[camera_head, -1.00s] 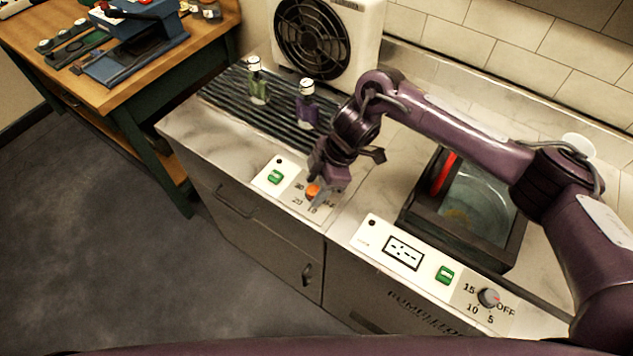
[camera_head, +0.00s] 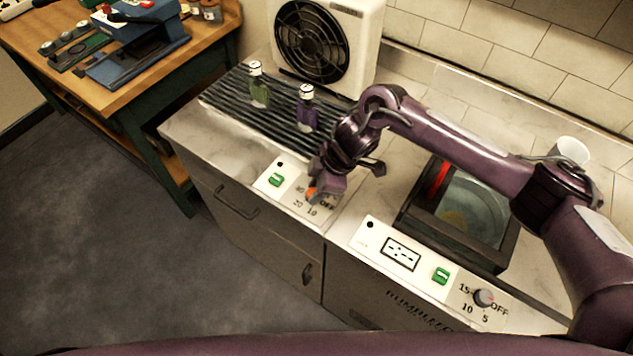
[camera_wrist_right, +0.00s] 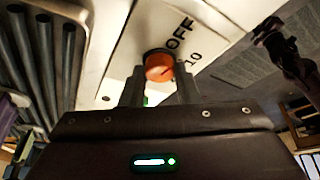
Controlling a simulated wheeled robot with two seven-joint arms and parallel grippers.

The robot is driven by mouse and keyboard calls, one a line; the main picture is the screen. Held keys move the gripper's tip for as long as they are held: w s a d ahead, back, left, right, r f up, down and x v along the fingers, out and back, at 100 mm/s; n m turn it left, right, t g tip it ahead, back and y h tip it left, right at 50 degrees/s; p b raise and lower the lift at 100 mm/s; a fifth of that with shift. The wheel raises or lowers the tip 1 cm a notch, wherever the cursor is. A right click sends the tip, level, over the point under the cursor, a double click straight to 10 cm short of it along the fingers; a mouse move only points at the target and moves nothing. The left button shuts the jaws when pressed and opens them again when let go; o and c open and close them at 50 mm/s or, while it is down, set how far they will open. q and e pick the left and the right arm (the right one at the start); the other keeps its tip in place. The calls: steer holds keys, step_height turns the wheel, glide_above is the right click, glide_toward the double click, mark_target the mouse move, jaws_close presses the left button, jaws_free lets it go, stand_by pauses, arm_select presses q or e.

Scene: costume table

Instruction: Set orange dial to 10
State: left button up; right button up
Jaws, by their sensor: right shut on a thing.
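The orange dial (camera_head: 311,194) sits on the left white control panel (camera_head: 274,166), with OFF, 10, 20 and 30 printed around it. My right gripper (camera_head: 317,188) is at the dial from above and covers part of it. In the right wrist view the dial (camera_wrist_right: 158,66) sits between the two fingertips (camera_wrist_right: 160,78), near the OFF and 10 labels. The gripper is shut on the dial. A dark mark shows on the dial's face, but I cannot tell exactly which number it points to.
A second panel (camera_head: 401,254) with a grey dial (camera_head: 484,298) lies right of it, before a dark-framed basin (camera_head: 411,226). Green (camera_head: 258,88) and purple (camera_head: 306,108) bottles stand on a ribbed mat (camera_head: 226,98). A white cup (camera_head: 572,150) stands behind my arm.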

steer(key=m+p, duration=0.2)
steer(key=m+t+p, duration=0.1)
steer(key=m+p, duration=0.1)
steer(key=p, duration=0.1)
steer(key=m+t+p, duration=0.1)
steer(key=m+p, duration=0.1)
steer(key=shift+s+a+r+h, duration=0.1)
steer(key=shift+s+r+h, duration=0.15)
steer(key=shift+r+h, duration=0.05)
steer(key=shift+f+m+t+p, duration=0.1)
steer(key=shift+m+t+p, duration=0.3)
steer(key=shift+m+p, duration=0.45)
steer(key=shift+f+m+t+h+p, duration=0.1)
steer(key=shift+m+t+h+p, duration=0.3)
steer(key=shift+m, duration=0.65)
steer(key=o, duration=1)
steer(key=shift+c, duration=0.2)
